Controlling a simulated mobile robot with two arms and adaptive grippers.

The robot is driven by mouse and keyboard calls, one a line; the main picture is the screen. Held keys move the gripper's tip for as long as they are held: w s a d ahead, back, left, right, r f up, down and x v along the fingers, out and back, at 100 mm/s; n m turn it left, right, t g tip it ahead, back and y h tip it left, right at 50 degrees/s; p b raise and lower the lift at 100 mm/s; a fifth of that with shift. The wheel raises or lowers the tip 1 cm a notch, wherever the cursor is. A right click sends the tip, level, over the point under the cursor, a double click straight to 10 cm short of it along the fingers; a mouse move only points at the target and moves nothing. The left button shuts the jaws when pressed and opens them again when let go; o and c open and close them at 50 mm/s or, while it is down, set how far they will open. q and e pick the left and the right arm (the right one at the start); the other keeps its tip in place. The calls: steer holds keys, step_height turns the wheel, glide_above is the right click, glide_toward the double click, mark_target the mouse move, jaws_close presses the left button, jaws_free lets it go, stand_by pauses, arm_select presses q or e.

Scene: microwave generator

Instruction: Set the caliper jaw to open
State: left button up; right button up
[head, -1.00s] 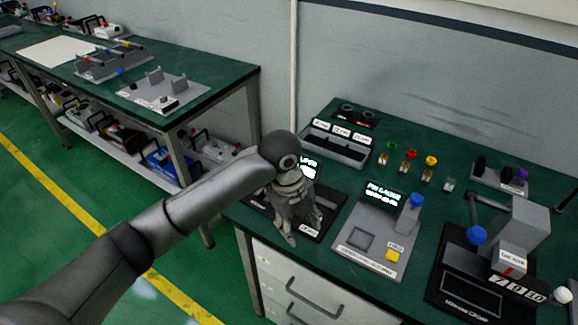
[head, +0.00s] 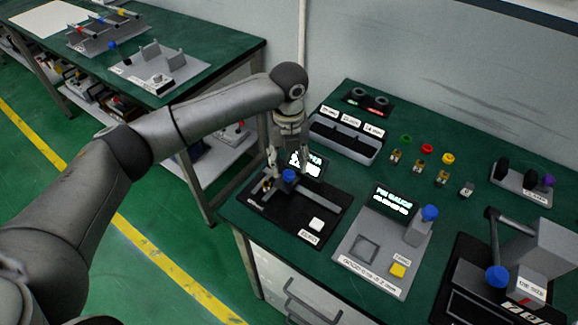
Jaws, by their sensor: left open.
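The caliper station is a black plate (head: 264,204) at the left end of the right-hand green bench. It carries a grey caliper beam (head: 322,203), a blue knob (head: 289,175), a white button (head: 316,224) and a small lit display (head: 309,163). My left gripper (head: 288,169) points down over the plate, open, with its fingers near the blue knob. I cannot tell whether they touch it. The gripper and its wrist hide part of the beam and display. My right gripper is out of view.
To the right stands a grey gauge station (head: 352,267) with a display, a blue knob and a yellow button. Behind are a slotted grey block (head: 345,138) and several small coloured-top parts. A crimper-like machine (head: 497,276) stands at the right. Another bench (head: 190,85) is at the left.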

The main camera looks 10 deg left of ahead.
mark_target(289, 173)
arm_select(q)
step_height(289, 173, down, 4)
steer(key=shift+r, duration=0.15)
steer(key=shift+w, duration=0.1)
steer(key=c, duration=0.9)
jaws_close()
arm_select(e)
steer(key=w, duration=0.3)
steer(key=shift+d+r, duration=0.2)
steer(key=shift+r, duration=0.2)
